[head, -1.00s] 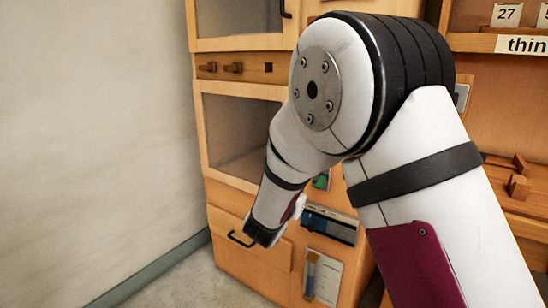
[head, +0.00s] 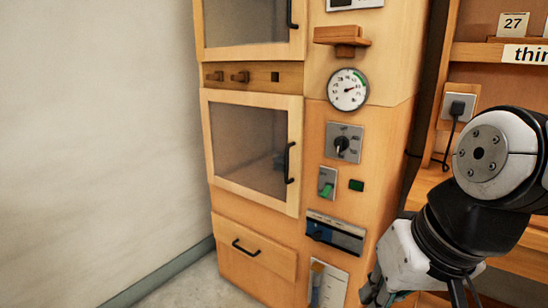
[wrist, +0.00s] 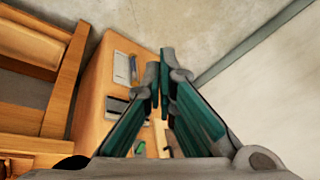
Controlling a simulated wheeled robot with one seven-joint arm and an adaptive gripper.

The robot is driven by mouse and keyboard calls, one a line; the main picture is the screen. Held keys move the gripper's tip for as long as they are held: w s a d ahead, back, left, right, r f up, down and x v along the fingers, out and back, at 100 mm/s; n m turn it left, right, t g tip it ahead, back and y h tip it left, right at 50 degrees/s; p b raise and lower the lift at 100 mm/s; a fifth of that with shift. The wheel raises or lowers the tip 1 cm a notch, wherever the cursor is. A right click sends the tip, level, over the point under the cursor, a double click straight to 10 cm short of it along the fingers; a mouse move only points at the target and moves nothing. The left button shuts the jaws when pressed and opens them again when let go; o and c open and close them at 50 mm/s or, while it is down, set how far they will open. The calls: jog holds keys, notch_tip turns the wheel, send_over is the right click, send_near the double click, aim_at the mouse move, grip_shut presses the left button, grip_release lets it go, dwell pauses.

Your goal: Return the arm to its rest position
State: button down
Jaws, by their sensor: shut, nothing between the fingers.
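My arm stands at the right edge of the head view, folded, with its white and black wrist low in front of the wooden cabinet (head: 253,222). My gripper (wrist: 161,75) is shut and empty; its green-padded fingers come together in the middle of the wrist view. In the head view the wrist hangs at the bottom right, and the fingers are partly cut off by the lower edge. Nothing touches the gripper in these frames.
The cabinet has a glazed door (head: 245,145), a drawer (head: 250,248), a round gauge (head: 348,89), a rotary knob (head: 342,145) and a green switch (head: 327,187). A wooden desk unit (head: 500,90) with a socket stands at right. Wall and floor are clear at left.

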jog(key=s+d+g+h, duration=0.1)
jog(key=s+d+g, duration=0.15)
jog(key=s, duration=0.45)
jog(key=s+d+g+h, duration=0.1)
jog(key=s+d, duration=0.2)
jog(key=s, duration=0.5)
notch_tip(320, 180, up, 29)
jog(key=t+p, duration=0.4)
jog(key=p, duration=2.4)
jog(key=shift+w+d+p, duration=0.3)
jog(key=shift+w+p, duration=0.05)
